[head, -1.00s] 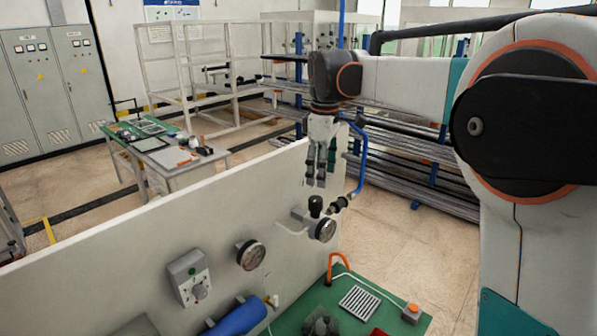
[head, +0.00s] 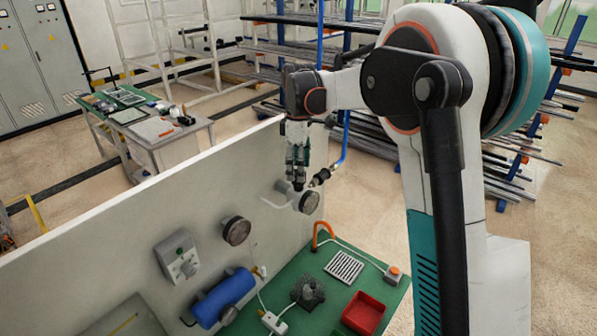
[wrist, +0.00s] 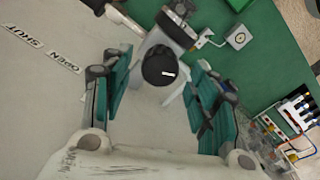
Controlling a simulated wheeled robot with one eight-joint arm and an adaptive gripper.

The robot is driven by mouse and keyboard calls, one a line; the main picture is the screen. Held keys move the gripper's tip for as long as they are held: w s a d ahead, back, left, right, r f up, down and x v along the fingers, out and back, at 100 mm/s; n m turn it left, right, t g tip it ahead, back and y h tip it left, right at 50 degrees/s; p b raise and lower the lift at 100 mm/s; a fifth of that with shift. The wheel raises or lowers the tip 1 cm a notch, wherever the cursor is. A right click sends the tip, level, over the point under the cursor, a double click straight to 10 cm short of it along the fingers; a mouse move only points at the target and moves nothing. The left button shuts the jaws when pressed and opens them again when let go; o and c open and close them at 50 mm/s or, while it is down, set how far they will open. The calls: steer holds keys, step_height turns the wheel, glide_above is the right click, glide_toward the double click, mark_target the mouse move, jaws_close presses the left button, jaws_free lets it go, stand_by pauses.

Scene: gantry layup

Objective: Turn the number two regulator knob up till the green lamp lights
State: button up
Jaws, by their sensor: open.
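A black regulator knob (wrist: 157,68) with a white mark shows between the finger pads in the wrist view. I cannot read a number on it. My gripper (head: 297,174) points down over the regulator, its open fingers on either side of the knob; no contact shows. In the wrist view my gripper (wrist: 158,84) has teal pads apart. A round gauge (head: 309,202) sits at the regulator's front.
The pale panel (head: 130,225) carries a second gauge (head: 236,231) and a blue cylinder (head: 225,297). The green bench (head: 305,262) holds a grille (head: 344,266), a red tray (head: 363,313) and an orange hook (head: 322,235). A blue hose (head: 345,140) runs beside the gripper. Panel labels read OPEN (wrist: 63,61) and SHUT (wrist: 25,36).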

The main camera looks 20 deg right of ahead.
steer(key=shift+f, duration=1.35)
steer(key=shift+c, duration=0.4)
steer(key=c, duration=1)
steer(key=shift+m, duration=0.3)
